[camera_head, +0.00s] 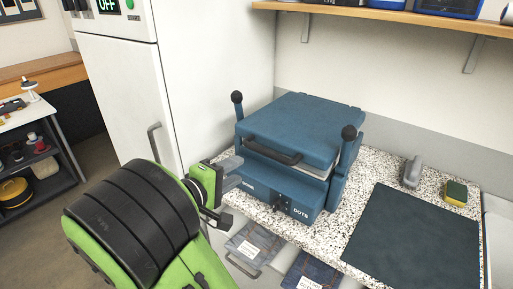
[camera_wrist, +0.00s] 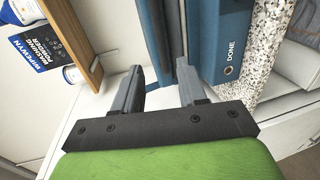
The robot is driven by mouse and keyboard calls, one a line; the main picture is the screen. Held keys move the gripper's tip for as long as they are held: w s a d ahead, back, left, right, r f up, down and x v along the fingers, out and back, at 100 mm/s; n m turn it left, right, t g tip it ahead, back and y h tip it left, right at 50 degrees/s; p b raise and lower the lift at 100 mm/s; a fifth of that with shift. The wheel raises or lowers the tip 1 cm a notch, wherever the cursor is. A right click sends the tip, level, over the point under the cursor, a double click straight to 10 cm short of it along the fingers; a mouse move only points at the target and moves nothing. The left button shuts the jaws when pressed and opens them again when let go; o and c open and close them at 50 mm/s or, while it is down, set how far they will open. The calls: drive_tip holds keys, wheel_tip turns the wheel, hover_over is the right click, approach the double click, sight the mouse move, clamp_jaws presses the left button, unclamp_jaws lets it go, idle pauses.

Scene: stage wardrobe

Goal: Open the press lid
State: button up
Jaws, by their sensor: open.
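The blue press (camera_head: 290,190) stands on a speckled counter, with its lid (camera_head: 305,125) down over the base. A dark bar handle (camera_head: 272,151) runs along the lid's front edge. A pale strip shows between lid and base at the right. My gripper (camera_head: 232,172) is open and empty, at the left front corner of the press, lower and to the left of the handle. In the wrist view my gripper (camera_wrist: 160,92) points its two grey fingers towards the blue press front (camera_wrist: 225,35), where a "DONE" label shows. I cannot tell whether a finger touches the press.
Black-knobbed posts (camera_head: 237,98) rise at both sides of the press. A white cabinet (camera_head: 130,85) with a handle stands to the left. A dark mat (camera_head: 415,238), a grey tool (camera_head: 412,172) and a sponge (camera_head: 456,193) lie to the right. A wooden shelf (camera_head: 400,14) hangs above.

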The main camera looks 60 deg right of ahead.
sight(267, 154)
drive_tip(key=b+x, duration=0.1)
drive_tip(key=x, duration=1.4)
drive_tip(key=shift+s+b, duration=0.2)
drive_tip(key=shift+b, duration=0.15)
drive_tip(key=shift+a, duration=0.1)
clamp_jaws()
